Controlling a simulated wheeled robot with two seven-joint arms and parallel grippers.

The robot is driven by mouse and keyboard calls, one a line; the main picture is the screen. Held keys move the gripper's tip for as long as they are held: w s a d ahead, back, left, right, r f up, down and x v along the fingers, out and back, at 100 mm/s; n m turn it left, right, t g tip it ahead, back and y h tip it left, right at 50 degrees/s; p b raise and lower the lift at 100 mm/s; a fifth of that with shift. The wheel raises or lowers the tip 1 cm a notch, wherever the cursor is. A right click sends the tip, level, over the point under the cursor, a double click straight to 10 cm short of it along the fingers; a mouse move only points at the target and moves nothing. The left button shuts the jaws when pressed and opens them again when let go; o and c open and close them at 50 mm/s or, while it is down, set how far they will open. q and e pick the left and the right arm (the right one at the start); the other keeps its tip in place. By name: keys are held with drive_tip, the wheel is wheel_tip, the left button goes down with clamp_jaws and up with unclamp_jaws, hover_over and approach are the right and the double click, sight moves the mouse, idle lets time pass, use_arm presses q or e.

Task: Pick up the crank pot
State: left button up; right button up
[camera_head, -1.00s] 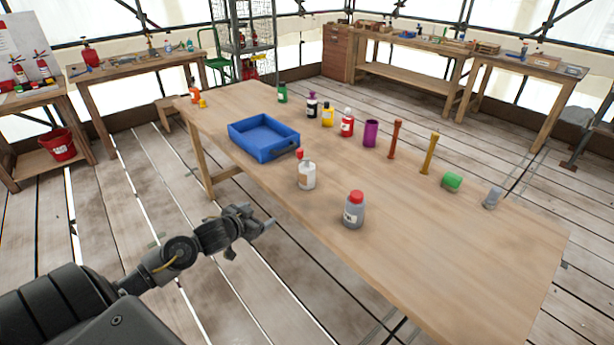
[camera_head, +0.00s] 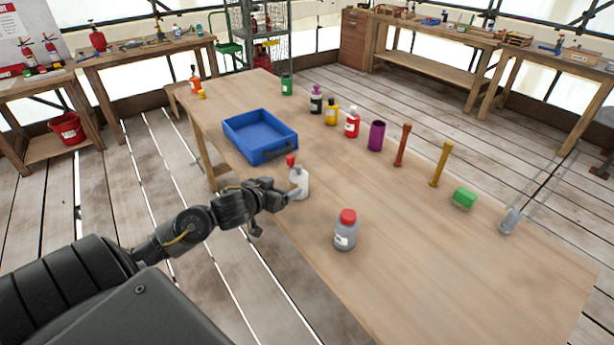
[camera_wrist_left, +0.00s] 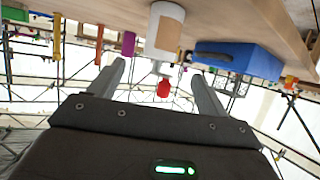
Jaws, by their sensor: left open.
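The crank pot appears to be the white pot (camera_head: 301,184) with a red knob on top, standing upright near the table's left edge in the head view. In the wrist view, which looks upside down, the white pot (camera_wrist_left: 164,32) has a tan label and a red knob on a thin grey stem. My left gripper (camera_head: 286,197) is just left of the pot in the head view. In the wrist view the left gripper's (camera_wrist_left: 158,78) fingers are apart, with the pot ahead between their lines. I cannot tell whether they touch it. My right gripper is out of view.
A blue tray (camera_head: 259,136) stands behind the pot. A grey jar with a red lid (camera_head: 345,230) stands nearer, to the right. The front right of the wooden table (camera_head: 450,275) is clear.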

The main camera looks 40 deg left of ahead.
sight(299, 177)
use_arm(q)
drive_tip(key=x, duration=0.3)
drive_tip(key=shift+a+r, duration=0.1)
drive_tip(key=shift+r, duration=0.1)
drive_tip(key=x, duration=0.2)
drive_tip(key=shift+w+f, duration=0.2)
drive_tip(key=shift+w, duration=0.05)
drive_tip(key=shift+w+f, duration=0.1)
drive_tip(key=shift+w, duration=0.15)
drive_tip(key=x, duration=0.5)
drive_tip(key=shift+s, duration=0.1)
drive_tip(key=shift+c, duration=0.6)
drive_tip(key=c, duration=1)
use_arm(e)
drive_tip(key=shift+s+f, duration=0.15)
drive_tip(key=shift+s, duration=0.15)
